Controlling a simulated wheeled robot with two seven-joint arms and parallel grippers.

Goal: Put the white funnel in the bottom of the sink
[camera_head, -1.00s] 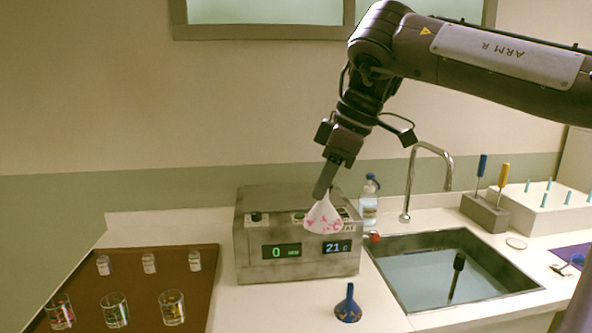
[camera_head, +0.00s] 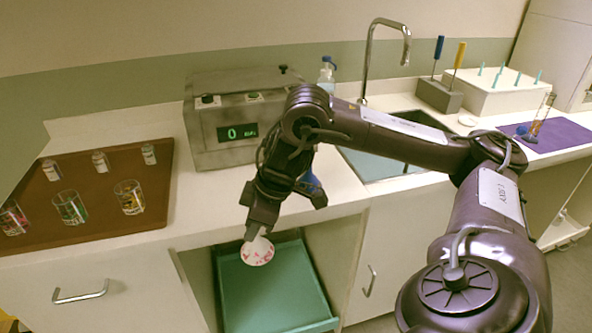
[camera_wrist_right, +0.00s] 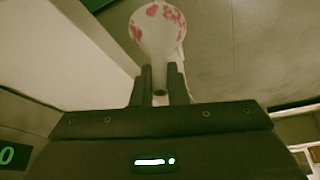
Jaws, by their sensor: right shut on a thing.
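The white funnel (camera_head: 257,252) with pink-red spots hangs from my right gripper (camera_head: 254,232), low in the head view. My right gripper is shut on its narrow end, and the wide mouth faces outward in the right wrist view (camera_wrist_right: 158,28). The funnel shows in front of the counter's edge, over the open compartment below. The sink (camera_head: 374,168) is up and to the right of the funnel, partly hidden behind my right arm. My left gripper is not in view.
A teal tray (camera_head: 272,295) is in the open compartment below the funnel. A blue funnel (camera_head: 310,183) stands on the counter behind my right gripper. A grey device with a display (camera_head: 242,131) and a brown tray with glasses (camera_head: 105,232) are to the left. A curved faucet (camera_head: 368,55) rises behind the sink.

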